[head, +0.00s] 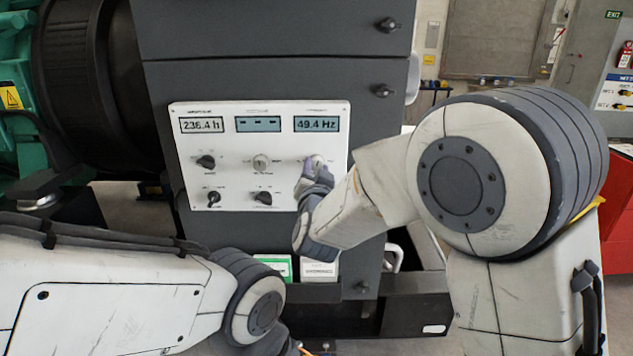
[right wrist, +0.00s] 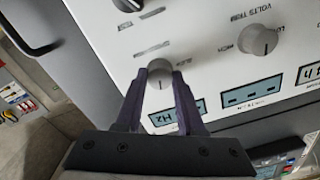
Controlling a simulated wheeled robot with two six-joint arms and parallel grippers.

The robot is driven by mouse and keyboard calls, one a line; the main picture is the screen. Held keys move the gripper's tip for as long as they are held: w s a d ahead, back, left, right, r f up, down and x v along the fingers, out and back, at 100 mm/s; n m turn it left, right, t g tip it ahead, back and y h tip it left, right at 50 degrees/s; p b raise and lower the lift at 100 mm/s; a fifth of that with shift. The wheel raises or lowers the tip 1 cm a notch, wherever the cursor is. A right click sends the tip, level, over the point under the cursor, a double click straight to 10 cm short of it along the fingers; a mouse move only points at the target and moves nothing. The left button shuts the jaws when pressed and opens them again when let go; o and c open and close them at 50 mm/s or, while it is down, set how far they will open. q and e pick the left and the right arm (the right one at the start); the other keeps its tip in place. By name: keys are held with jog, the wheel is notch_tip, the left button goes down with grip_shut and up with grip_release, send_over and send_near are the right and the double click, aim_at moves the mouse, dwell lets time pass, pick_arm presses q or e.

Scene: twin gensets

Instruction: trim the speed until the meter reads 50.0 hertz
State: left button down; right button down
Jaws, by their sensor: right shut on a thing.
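The white control panel (head: 232,230) on the dark cabinet carries the meter (head: 317,124), which reads 49.4 Hz. Below that meter is a round grey knob (head: 317,160), partly hidden by my right gripper (head: 313,172). In the right wrist view the same knob (right wrist: 158,76) sits between the two fingertips of my right gripper (right wrist: 160,80). The fingers are shut on it, one on each side. My left arm reaches in at the lower left, but its gripper fingers do not show.
A green generator part (head: 20,150) stands at left. A red object (head: 618,225) is at right.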

jog(key=m+b, duration=0.2)
jog(key=b, duration=0.1)
jog(key=m+b, duration=0.3)
jog(key=shift+a+f, duration=0.1)
jog(key=shift+f, duration=0.1)
jog(key=shift+r+m+b, duration=0.15)
jog(key=shift+m+b, duration=0.95)
jog(key=shift+m, duration=0.1)
jog(key=c, duration=0.5)
grip_release()
jog(key=s, duration=1)
jog(key=shift+s, duration=0.3)
